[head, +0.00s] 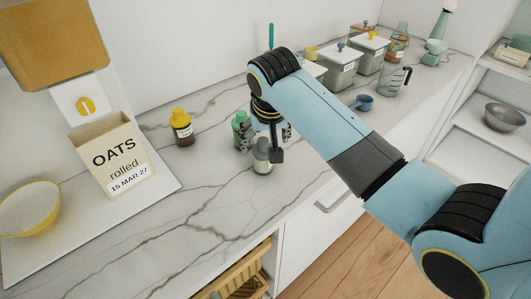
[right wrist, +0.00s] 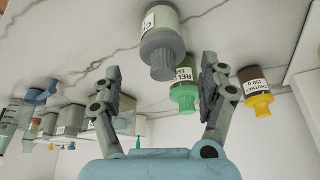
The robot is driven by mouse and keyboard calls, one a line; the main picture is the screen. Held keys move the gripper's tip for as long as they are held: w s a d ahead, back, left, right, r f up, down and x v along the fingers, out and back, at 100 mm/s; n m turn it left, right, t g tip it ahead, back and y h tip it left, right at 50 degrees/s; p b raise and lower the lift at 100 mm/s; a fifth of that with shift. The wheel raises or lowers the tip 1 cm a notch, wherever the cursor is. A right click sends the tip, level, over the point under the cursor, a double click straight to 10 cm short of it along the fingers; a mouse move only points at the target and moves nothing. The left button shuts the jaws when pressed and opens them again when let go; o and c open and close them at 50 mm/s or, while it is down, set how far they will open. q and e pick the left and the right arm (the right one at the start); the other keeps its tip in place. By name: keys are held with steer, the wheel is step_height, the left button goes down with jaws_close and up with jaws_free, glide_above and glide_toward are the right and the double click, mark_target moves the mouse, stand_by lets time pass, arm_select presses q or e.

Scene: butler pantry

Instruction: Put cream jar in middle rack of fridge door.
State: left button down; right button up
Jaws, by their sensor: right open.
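A small pale grey-green jar with a grey cap (head: 262,162) stands upright on the marble counter, below my right gripper. It is likely the cream jar; only a "C" shows on its label in the right wrist view (right wrist: 160,25). My right gripper (head: 265,146) points down over it from above, partly covering it in the head view. In the right wrist view, the gripper's fingers (right wrist: 158,85) are spread apart and empty, with the jar beyond the gap between them. My left gripper is not in view. Neither the fridge nor its door racks are in view.
A green relish jar (head: 241,130) stands close behind the grey-capped jar, and a yellow-capped chutney jar (head: 182,128) stands to the left. An oats box (head: 112,155) and yellow-rimmed bowl (head: 30,208) are at left. Lidded containers (head: 341,68) and a blue scoop (head: 362,102) are behind.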

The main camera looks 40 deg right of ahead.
mark_target(262, 154)
steer(key=shift+x, duration=1.2)
steer(key=x, duration=0.5)
steer(key=shift+s+a+f+p, duration=0.15)
steer(key=shift+a+f+p, duration=0.15)
steer(key=shift+f, duration=0.1)
steer(key=shift+c, duration=0.4)
